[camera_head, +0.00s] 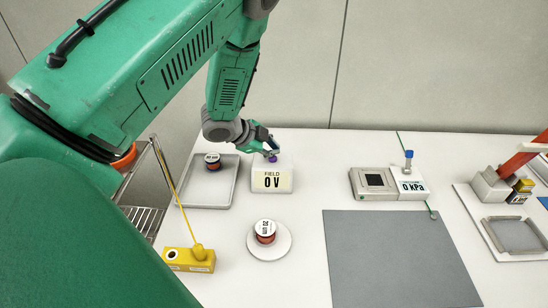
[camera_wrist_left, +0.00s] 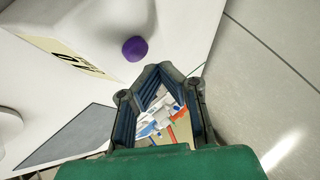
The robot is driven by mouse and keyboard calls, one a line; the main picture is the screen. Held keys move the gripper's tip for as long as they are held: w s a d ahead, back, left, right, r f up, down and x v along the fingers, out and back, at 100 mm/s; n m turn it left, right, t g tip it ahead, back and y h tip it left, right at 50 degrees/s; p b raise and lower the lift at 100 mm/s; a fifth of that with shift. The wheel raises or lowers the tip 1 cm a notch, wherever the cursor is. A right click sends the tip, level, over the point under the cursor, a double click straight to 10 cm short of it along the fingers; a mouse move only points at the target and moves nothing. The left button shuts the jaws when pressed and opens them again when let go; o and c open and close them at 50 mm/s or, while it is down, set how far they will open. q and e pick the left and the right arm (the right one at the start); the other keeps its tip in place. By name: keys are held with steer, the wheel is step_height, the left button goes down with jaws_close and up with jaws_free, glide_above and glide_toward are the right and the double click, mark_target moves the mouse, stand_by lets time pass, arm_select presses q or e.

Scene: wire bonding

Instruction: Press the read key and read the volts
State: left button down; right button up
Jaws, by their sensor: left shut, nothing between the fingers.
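The white field meter (camera_head: 272,176) stands at the back of the table, and its label reads "FIELD 0 V". It also shows tilted in the left wrist view (camera_wrist_left: 95,25). Its purple key (camera_head: 272,159) is on top and shows as a round purple knob in the left wrist view (camera_wrist_left: 135,49). My left gripper (camera_head: 270,149) is shut and empty, just above and behind the key in the head view. In the left wrist view its fingertips (camera_wrist_left: 168,70) are beside the key, with a small gap in the picture. My right gripper is not in view.
Left of the meter is a grey tray (camera_head: 228,199) with a spool (camera_head: 212,161). Another spool (camera_head: 265,231) stands on a white disc in front. A yellow block (camera_head: 186,261) is front left. A "0 kPa" gauge (camera_head: 412,187) and a grey mat (camera_head: 395,262) lie to the right.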

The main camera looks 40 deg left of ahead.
arm_select(q)
steer(key=shift+a+f, duration=0.15)
steer(key=shift+a, duration=0.25)
steer(key=shift+d, duration=0.3)
steer(key=shift+f, duration=0.15)
steer(key=shift+f, duration=0.15)
stand_by(0.4)
steer(key=shift+f+b, duration=0.3)
steer(key=shift+f, duration=0.2)
stand_by(0.4)
steer(key=shift+r, duration=0.1)
steer(key=shift+a+r+p, duration=0.1)
steer(key=shift+r+p, duration=0.75)
steer(key=shift+p, duration=0.1)
steer(key=shift+r, duration=0.1)
